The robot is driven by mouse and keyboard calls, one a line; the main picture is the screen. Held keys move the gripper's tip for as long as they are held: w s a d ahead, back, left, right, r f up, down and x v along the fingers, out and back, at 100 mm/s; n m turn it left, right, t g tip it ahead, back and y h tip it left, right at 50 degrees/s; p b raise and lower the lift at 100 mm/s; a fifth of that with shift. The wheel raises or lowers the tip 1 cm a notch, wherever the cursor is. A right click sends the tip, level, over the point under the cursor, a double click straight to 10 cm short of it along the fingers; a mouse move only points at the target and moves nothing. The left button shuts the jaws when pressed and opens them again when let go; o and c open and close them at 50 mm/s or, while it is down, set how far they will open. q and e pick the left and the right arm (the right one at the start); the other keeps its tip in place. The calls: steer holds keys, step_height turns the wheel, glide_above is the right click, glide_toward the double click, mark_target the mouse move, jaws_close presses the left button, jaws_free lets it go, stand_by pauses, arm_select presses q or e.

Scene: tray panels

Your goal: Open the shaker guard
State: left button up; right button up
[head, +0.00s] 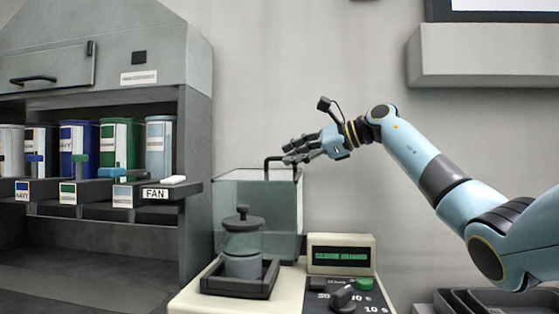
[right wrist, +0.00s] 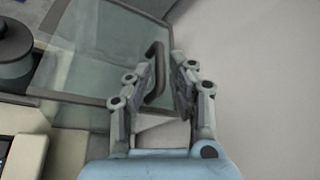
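The shaker guard (head: 284,205) is a clear greenish box-like cover with dark edges. It stands upright behind the lidded jar (head: 243,240), which sits in the shaker's dark tray (head: 264,285). The guard's dark bar handle (head: 267,168) is at its top; in the right wrist view the handle (right wrist: 155,72) shows between my fingers. My right gripper (head: 289,152) is at the handle. Its fingers (right wrist: 163,85) are apart on both sides of it, with a gap visible, so it looks open. My left gripper is not in view.
The shaker's display (head: 341,256) shows green text that seems to read "CLOSE GUARD". A knob (head: 342,297) and green button (head: 363,284) are in front. A grey cabinet with coloured canisters (head: 80,145) stands left. Dark trays (head: 480,300) lie at lower right.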

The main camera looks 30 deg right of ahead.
mark_target(280, 160)
steer(key=shift+x, duration=1.95)
steer(key=shift+f, duration=0.1)
jaws_close()
